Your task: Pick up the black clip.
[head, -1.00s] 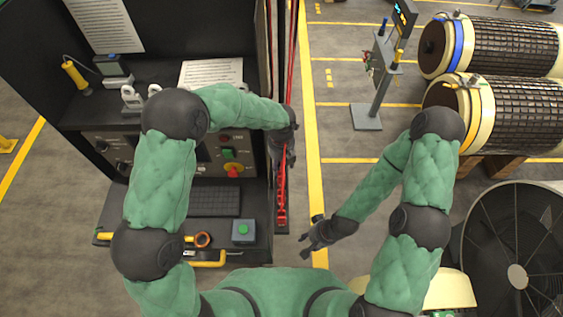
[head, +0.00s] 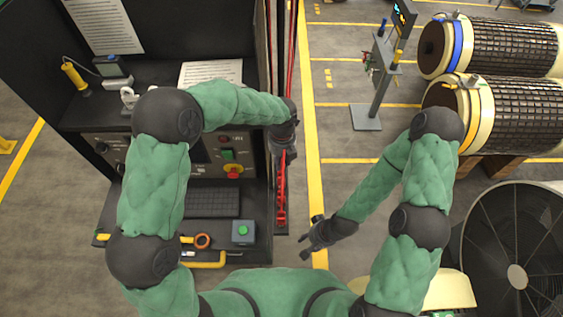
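I cannot clearly make out the black clip. My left gripper (head: 285,155) hangs over the narrow right edge of the dark console, in front of the red cables (head: 282,205), and hides part of them. Its fingers are dark against dark, so I cannot tell whether it is open or holds anything. My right gripper (head: 309,236) is over the floor, just right of the console, beside the yellow floor line. Its fingers are spread and empty.
The console carries a keyboard (head: 212,203), a green-button box (head: 243,232) and a red stop knob (head: 233,171). A grey stand (head: 378,85) is at upper right, with ribbed rotors (head: 510,115) beyond it and a large fan (head: 515,250) at lower right. Floor between is clear.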

